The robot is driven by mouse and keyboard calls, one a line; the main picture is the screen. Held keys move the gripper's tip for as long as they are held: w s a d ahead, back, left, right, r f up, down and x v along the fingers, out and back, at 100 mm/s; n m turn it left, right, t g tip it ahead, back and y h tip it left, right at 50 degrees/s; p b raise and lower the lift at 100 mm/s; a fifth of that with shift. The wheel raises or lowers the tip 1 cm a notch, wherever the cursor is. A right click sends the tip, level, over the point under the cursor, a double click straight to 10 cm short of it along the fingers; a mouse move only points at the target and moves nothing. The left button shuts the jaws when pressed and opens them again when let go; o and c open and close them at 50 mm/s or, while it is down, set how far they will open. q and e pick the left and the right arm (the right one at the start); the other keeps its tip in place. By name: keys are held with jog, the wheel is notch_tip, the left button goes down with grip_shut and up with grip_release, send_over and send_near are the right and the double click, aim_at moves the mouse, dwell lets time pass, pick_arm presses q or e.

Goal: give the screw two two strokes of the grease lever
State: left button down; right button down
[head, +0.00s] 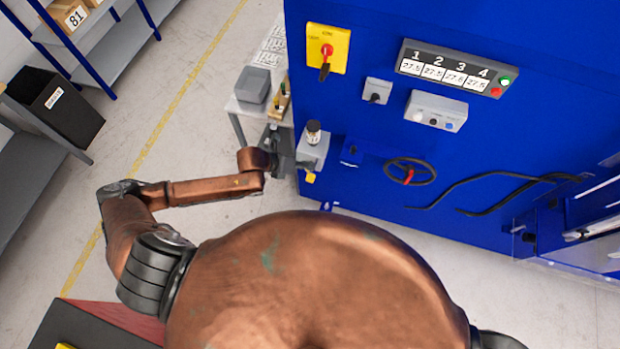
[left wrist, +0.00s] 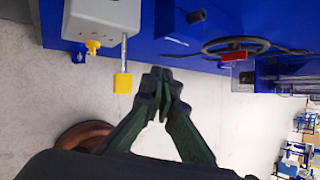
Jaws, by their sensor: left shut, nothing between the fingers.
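The grease unit is a grey box (head: 313,150) with a round cap on top, on the left part of the blue machine's front. In the left wrist view the box (left wrist: 100,18) is at the upper left. Its lever, a thin metal rod with a yellow grip (left wrist: 123,83), hangs down from it; a yellow tip (head: 310,178) shows below the box in the head view. My left gripper (left wrist: 160,78) is shut and empty, with its fingertips just right of the yellow grip and apart from it in that picture. In the head view this gripper (head: 284,163) is partly hidden by its arm. My right gripper is out of view.
A handwheel (head: 410,171) and black hoses (head: 490,185) are on the machine right of the grease unit. A display panel (head: 455,68) and a yellow switch plate (head: 327,48) sit higher. A small table (head: 240,106) stands left of the machine.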

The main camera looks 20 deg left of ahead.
pick_arm(q)
jog(key=b, duration=0.3)
send_over(309, 177)
notch_tip(309, 177, down, 5)
jog(key=shift+s+f, duration=0.1)
jog(key=shift+f+b, duration=0.45)
jog(key=shift+b, duration=0.05)
dwell(0.7)
jog(key=shift+f, duration=0.45)
jog(key=shift+f+b, duration=0.1)
jog(key=shift+b, duration=0.2)
